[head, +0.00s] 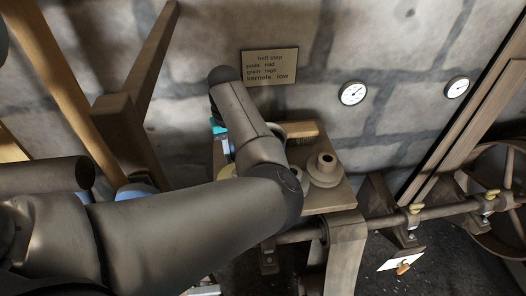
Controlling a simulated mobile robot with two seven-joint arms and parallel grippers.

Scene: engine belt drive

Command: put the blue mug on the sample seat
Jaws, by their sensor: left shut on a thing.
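My left arm reaches in from the left and bends over the wooden bench. My left gripper (215,118) is at the bench's back left, mostly hidden behind my own wrist and forearm. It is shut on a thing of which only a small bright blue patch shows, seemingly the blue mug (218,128). The mug's shape, and whether it touches the bench, cannot be seen. I cannot make out the sample seat for certain; a yellowish round edge (226,172) shows beside my forearm. My right gripper is not in view.
A stepped pulley (324,168) stands on the bench top (335,198), with a wooden block (300,129) behind it. A sign (269,67) and two gauges (353,93) are on the stone wall. A shaft (375,223) runs right to a large wheel. Blue rounded things (137,191) lie left.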

